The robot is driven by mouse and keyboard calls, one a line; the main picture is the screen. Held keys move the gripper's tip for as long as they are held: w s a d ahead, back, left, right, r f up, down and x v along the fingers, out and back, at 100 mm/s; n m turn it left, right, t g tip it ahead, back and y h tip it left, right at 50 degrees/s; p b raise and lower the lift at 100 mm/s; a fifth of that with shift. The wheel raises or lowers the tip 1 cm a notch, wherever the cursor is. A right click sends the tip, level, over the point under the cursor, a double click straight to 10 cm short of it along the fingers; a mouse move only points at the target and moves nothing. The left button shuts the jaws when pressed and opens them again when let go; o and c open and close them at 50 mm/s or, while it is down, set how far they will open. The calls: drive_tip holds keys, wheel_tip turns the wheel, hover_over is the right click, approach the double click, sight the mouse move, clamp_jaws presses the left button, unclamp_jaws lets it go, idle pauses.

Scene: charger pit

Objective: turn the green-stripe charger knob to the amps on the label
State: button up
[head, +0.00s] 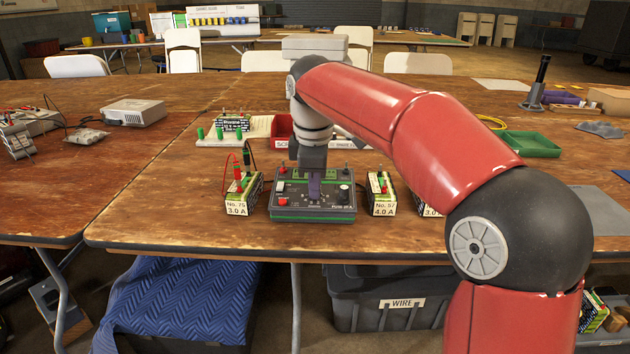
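The green-stripe charger (290,212) is a dark box with a green stripe, red parts at its left and a dark knob at its right. It sits near the table's front edge. My gripper (314,196) points down over the middle of its panel, and the fingers appear to reach the panel. The gripper hides whatever lies under it; I cannot tell whether it grips a knob. At the left, a battery (243,197) with red and black leads is labelled "No. 75, 3.0 A". At the right, another battery (382,197) is labelled "No. 57, 4.0 A".
A third battery, partly hidden by my arm, shows "3.0" (430,211). Behind the charger are a red bin (281,128) and a white rack with green pegs (205,142). A green tray (532,144) lies at the right. The table left of the "No. 75" battery is clear.

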clamp_jaws()
drive_tip(key=shift+m, duration=0.3)
drive_tip(key=m, duration=0.3)
drive_tip(key=shift+m, duration=0.3)
drive_tip(key=m, duration=0.4)
drive_tip(key=shift+m, duration=0.3)
drive_tip(key=m, duration=0.4)
drive_tip(key=shift+m, duration=2.5)
